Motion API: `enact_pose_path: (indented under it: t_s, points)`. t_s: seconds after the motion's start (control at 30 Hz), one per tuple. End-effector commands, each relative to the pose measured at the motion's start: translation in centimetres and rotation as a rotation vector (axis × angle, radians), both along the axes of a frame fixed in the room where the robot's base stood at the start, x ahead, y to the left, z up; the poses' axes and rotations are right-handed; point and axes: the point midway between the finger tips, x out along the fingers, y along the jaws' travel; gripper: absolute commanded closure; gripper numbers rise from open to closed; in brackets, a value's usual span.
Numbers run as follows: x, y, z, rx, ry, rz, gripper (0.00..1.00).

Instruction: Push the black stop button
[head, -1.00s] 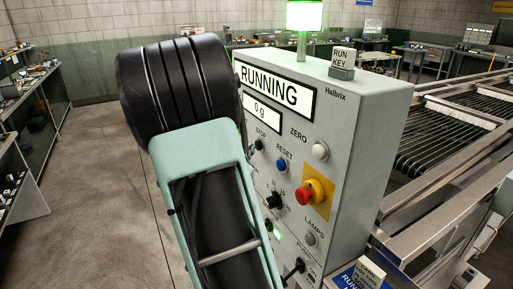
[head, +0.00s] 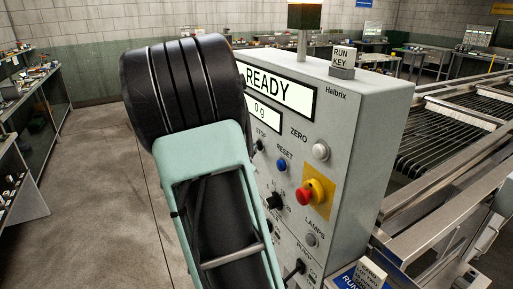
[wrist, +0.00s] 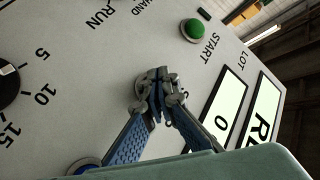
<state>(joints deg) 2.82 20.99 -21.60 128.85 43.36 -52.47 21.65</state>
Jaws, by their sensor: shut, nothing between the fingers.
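The black stop button (head: 258,146) sits under the STOP label on the grey control panel (head: 335,185), partly behind my arm in the head view. In the wrist view my gripper (wrist: 157,88) has its fingertips together at the panel face, over the spot beside the partly covered STOP label. The fingers hide most or all of the button there, so I cannot tell whether it is pressed in. My gripper is shut and empty. The upper display (head: 278,92) reads READY, and the lower display (head: 266,119) reads 0 g.
Near the stop button are a blue reset button (head: 281,165), a black knob (head: 274,201) and a red emergency knob (head: 305,195) on yellow. A green start button (wrist: 193,31) shows in the wrist view. A roller conveyor (head: 450,130) stands at right; floor is clear at left.

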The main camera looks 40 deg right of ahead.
Motion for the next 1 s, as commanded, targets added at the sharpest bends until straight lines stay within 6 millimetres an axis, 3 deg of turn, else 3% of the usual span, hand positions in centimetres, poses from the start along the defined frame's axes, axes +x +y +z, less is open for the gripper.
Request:
enact_pose_path:
  t_s: [0.47, 1.0]
  points:
    - [-0.1, -0.3, 0.1, -0.001, -0.001, -0.003, 1.0]
    - [0.3, 1.6, 0.0, 0.0, -0.001, -0.002, 1.0]
